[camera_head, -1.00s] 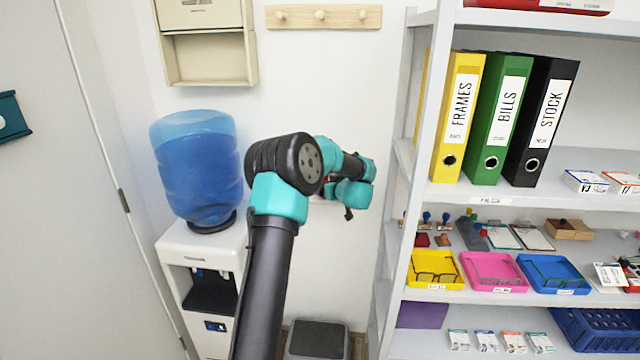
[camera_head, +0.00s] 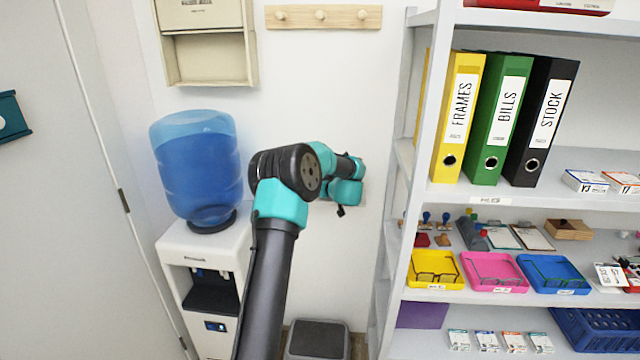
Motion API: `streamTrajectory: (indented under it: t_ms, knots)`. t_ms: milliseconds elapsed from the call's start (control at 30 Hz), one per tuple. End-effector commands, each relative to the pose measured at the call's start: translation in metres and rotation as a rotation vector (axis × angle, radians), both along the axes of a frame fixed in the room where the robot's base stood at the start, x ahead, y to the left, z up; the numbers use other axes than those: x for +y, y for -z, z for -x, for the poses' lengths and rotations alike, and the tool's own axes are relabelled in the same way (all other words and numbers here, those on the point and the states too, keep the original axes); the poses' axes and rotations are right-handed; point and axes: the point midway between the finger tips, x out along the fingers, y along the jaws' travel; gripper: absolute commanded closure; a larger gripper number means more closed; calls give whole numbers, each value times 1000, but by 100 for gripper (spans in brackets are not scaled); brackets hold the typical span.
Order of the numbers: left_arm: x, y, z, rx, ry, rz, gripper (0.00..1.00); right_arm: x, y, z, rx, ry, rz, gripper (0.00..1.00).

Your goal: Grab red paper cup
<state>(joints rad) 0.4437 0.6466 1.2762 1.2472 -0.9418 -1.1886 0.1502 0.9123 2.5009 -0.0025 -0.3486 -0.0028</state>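I cannot make out a red paper cup in the head view. One arm, which I take as my left, rises from the bottom centre, and its wrist (camera_head: 345,185) is in front of the white wall. The wrist hides most of the gripper, and only a small dark part (camera_head: 341,211) shows below it. I cannot tell whether the gripper is open or shut, or whether it holds anything. My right gripper is not in view.
A water dispenser (camera_head: 185,248) with a blue bottle (camera_head: 197,165) stands left of the arm. A grey shelf unit (camera_head: 436,100) with binders and trays fills the right. A grey step bin (camera_head: 316,340) is below. A wooden peg rail (camera_head: 345,17) hangs above.

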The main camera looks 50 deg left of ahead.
Motion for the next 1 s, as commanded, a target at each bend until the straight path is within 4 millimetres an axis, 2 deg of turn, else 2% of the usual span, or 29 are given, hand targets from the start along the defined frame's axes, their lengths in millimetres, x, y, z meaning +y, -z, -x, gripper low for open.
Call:
streamTrajectory:
  t_ms: [267, 600, 1000]
  knots:
    - [0, 0, 0, 0, 0, 0, 21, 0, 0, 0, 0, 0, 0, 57]
    - [0, 0, 0, 0, 0, 0, 53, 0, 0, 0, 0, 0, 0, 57]
    - [0, -6, 0, 0, 0, -1, 54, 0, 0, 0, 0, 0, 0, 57]
